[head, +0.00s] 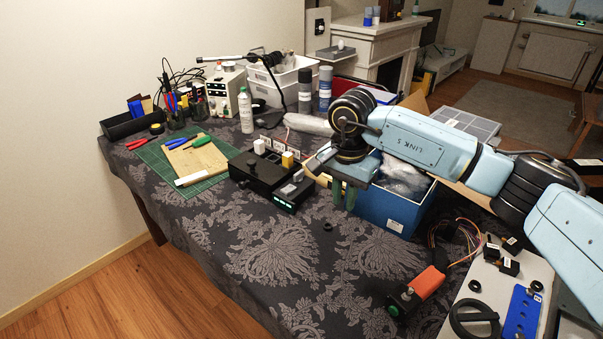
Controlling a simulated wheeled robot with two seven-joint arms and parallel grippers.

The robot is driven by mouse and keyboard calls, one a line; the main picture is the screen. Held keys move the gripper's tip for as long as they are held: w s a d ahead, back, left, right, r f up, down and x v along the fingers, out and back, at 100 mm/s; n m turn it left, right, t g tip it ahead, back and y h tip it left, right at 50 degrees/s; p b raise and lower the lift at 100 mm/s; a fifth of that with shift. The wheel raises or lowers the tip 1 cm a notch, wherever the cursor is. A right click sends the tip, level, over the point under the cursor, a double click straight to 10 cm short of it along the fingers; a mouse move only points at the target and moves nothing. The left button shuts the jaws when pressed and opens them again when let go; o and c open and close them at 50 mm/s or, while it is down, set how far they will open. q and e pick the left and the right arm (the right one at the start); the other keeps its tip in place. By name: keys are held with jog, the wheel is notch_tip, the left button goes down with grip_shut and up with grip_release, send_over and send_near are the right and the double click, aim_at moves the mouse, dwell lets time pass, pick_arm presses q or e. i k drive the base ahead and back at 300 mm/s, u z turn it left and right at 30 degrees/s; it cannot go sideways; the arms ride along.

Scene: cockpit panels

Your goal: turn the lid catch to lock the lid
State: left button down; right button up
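A black panel box (262,176) stands on the cloth-covered table. It carries a white block, a yellow block (287,159), small grey parts (292,187) at its right end and green-lit displays on its front. I cannot tell which part is the lid catch, or whether a lid is shut. My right gripper (344,197) comes in from the right and points down, just right of the box and in front of the blue bin. Its two green fingers look apart with nothing between them. It seems clear of the box. My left gripper is not in view.
A blue bin (398,206) with clear wrapping stands behind my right gripper. A green cutting mat (160,160) with tools lies left. A red-orange part (427,283) and wires lie front right, beside a white panel (510,285). The cloth before the box is mostly clear.

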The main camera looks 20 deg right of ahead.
aim_at(296, 177)
jog(key=i, duration=1)
